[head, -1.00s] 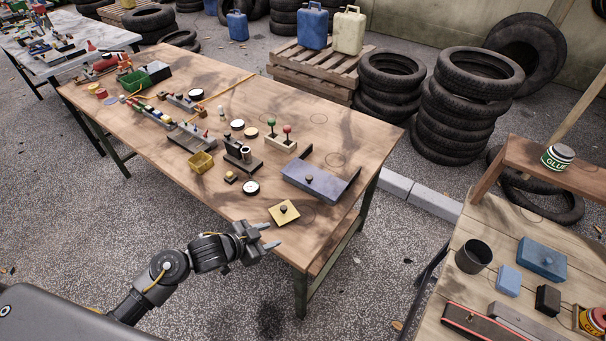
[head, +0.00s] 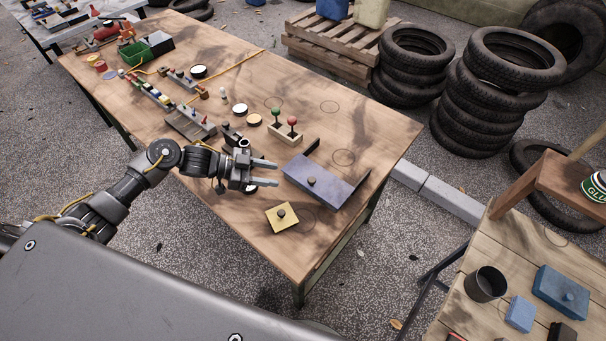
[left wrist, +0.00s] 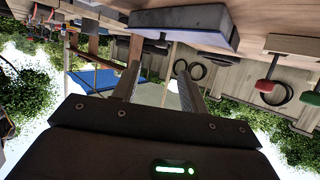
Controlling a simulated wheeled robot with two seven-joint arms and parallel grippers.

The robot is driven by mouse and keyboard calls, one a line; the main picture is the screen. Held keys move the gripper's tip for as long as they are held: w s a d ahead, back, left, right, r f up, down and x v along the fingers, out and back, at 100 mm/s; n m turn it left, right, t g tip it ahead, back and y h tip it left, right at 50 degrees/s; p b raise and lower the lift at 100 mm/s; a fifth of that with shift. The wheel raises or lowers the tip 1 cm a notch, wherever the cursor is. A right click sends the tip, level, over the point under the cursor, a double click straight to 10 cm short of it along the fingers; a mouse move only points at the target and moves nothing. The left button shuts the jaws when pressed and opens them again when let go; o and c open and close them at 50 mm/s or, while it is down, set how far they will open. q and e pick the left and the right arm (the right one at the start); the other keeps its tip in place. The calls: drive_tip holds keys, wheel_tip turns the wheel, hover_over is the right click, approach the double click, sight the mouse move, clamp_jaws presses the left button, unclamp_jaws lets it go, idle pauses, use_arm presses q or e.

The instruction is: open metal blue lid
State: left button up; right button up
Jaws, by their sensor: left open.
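A blue-grey lid (head: 325,184) with a small dark knob (head: 311,180) lies flat near the right end of the wooden table, beside a dark upright bracket. It shows upside down at the top of the left wrist view (left wrist: 182,24). My left gripper (head: 274,174) is open and empty, its two fingers pointing right at the lid's left end, apart from it. The open fingers also show in the left wrist view (left wrist: 158,78). My right gripper is in neither view.
A yellow plate with a knob (head: 281,216) lies in front of the lid. A base with red and green knobs (head: 285,133) stands behind it. Several small devices fill the table's left part. A second table at lower right holds a blue knobbed box (head: 560,291) and a dark cup (head: 485,284).

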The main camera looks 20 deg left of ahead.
sight(309, 179)
use_arm(q)
drive_tip(key=p+x, duration=0.2)
drive_tip(key=x, duration=0.7)
drive_tip(key=shift+w, duration=0.15)
drive_tip(key=shift+w+d+f, duration=0.2)
drive_tip(key=shift+d+f, duration=0.05)
drive_tip(key=shift+d, duration=0.3)
drive_tip(key=shift+d+f, duration=0.1)
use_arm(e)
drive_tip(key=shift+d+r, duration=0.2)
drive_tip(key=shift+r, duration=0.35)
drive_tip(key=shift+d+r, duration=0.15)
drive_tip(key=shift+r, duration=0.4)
use_arm(q)
drive_tip(key=shift+c, duration=0.2)
clamp_jaws()
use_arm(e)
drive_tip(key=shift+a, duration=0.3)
